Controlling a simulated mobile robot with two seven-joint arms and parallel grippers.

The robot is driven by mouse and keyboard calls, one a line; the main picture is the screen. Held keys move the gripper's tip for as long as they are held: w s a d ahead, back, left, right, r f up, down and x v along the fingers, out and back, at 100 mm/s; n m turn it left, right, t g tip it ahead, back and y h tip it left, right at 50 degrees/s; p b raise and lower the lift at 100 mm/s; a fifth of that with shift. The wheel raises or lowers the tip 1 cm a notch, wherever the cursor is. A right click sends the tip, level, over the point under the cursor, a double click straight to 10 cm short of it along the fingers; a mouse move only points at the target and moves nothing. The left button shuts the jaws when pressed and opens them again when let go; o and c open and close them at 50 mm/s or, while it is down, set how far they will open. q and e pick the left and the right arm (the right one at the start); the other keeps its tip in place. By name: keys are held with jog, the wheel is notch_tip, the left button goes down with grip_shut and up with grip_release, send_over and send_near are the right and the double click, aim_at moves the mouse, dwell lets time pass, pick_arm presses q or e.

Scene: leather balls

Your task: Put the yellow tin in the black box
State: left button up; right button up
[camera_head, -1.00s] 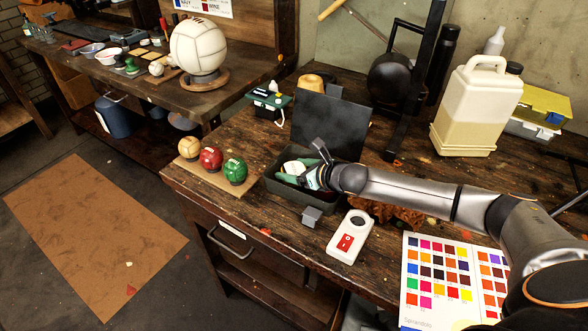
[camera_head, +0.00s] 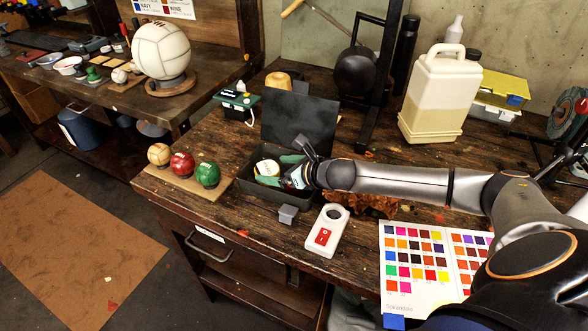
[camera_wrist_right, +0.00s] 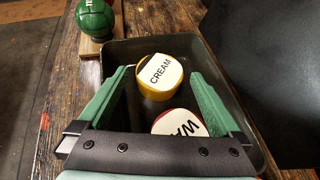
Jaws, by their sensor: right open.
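The yellow tin (camera_wrist_right: 155,90), with a white lid marked CREAM, is inside the black box (camera_wrist_right: 120,50), near its far end in the right wrist view. It also shows in the box (camera_head: 262,198) in the head view (camera_head: 266,166). My right gripper (camera_wrist_right: 161,80) is open above the box, with the tin between its spread green fingertips and a gap on each side. In the head view the right gripper (camera_head: 280,170) reaches in from the right. A second tin with a red rim (camera_wrist_right: 180,122) lies in the box, partly hidden by the gripper. My left gripper is not in view.
The raised dark lid (camera_head: 300,120) stands behind the box. Three small balls sit on a wooden board (camera_head: 190,188) to its left. A white device (camera_head: 325,230) and a colour chart (camera_head: 430,270) lie in front and right. A jug (camera_head: 440,95) stands behind.

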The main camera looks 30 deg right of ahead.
jog(key=v, duration=0.8)
jog(key=shift+b, duration=0.3)
dwell(0.8)
